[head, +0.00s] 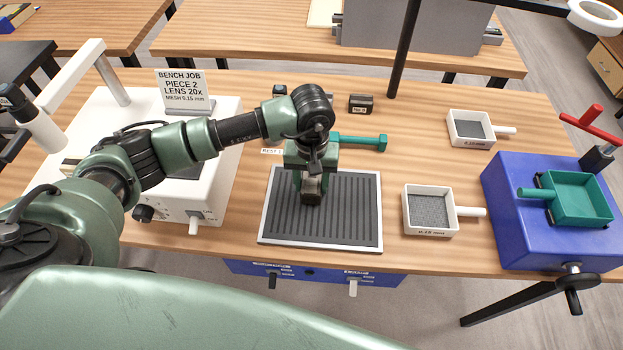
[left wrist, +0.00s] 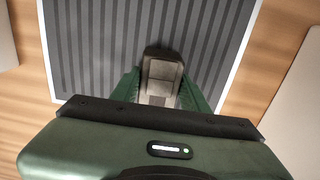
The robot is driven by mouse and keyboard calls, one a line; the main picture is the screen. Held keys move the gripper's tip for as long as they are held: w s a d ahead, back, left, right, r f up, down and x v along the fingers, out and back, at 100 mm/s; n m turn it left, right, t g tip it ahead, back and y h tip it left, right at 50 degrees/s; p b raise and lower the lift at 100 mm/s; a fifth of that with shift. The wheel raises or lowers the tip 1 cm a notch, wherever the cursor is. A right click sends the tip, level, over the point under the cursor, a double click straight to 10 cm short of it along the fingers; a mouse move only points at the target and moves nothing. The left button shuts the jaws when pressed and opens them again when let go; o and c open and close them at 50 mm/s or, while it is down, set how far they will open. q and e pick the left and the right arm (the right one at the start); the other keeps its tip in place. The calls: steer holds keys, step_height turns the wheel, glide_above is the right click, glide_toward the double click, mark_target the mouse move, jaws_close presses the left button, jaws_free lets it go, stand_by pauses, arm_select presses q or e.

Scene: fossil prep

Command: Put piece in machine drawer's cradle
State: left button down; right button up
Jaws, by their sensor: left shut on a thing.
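My left gripper (head: 311,178) points down over the ribbed grey mat and is shut on a small dark brown-grey block-like piece (head: 312,192). In the left wrist view the piece (left wrist: 161,77) sits between the green fingers (left wrist: 160,98). I cannot tell whether it touches the mat. A blue machine (head: 510,215) stands at the right end of the bench, with a green square tray (head: 578,224) with a handle on top and a crank at its front. I cannot tell which part is the drawer's cradle. My right gripper is not in view.
The ribbed mat has a white rim (head: 320,244). Two white-framed sieves, one front (head: 431,233) and one back (head: 472,143), lie between mat and blue machine. A green hammer-like tool (head: 362,140) lies behind the gripper. A white microscope (head: 225,125) and sign (head: 181,84) stand left.

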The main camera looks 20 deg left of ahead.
arm_select(q)
steer(key=shift+f, duration=0.1)
steer(key=c, duration=0.7)
jaws_free()
